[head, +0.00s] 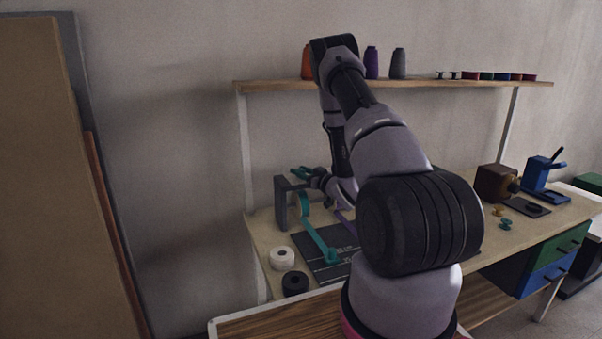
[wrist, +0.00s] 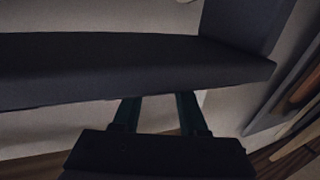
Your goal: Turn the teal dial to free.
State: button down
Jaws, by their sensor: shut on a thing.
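A dark grey upright bracket (head: 281,204) stands at the left end of the workbench. A curved teal piece (head: 304,204) shows beside it, and a long teal arm (head: 318,238) slopes from there down to a round teal end on a dark mat; I cannot tell which teal part is the dial. My gripper (head: 302,173) is at the bracket's top, its teal fingers pointing left. In the wrist view, the two fingers (wrist: 160,112) stand apart and run behind a broad dark bar (wrist: 130,68). Their tips and what they grip are hidden there.
A white roll (head: 282,258) and a black roll (head: 295,283) lie at the bench's front left. A dark mat (head: 312,254) is partly hidden by my arm. A shelf (head: 440,84) with spools spans above. A brown machine (head: 494,184) and blue device (head: 541,176) stand right.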

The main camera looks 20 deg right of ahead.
jog(key=n+g+y, duration=0.2)
jog(key=y, duration=0.1)
jog(key=n+g+y, duration=0.2)
jog(key=n+y, duration=0.1)
jog(key=shift+d+y, duration=0.15)
jog(key=shift+y, duration=0.15)
jog(key=shift+n+g+y, duration=0.3)
jog(key=shift+y, duration=0.1)
jog(key=shift+c, duration=2.2)
grip_release()
jog(key=v, duration=1)
jog(key=shift+s+d, duration=0.2)
jog(key=shift+s, duration=0.05)
